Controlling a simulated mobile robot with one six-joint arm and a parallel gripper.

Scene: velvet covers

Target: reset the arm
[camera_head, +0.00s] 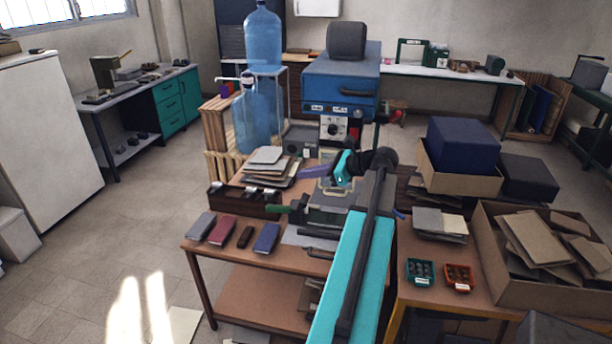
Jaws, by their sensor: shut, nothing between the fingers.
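My arm, with its teal and dark links, rises from the bottom middle over the wooden workbench (232,262) and bends at a dark joint. My gripper (314,172) is small in the picture, beyond the teal wrist, and points left above the bench. It is shut and I see nothing held in it. The fingertips are hard to make out against the clutter behind them.
The blue press machine (340,88) stands close behind my gripper. A stack of boards (268,165) and several small books (222,230) lie to the left. An open carton (500,285) and a navy box (463,143) stand right. Open floor lies left.

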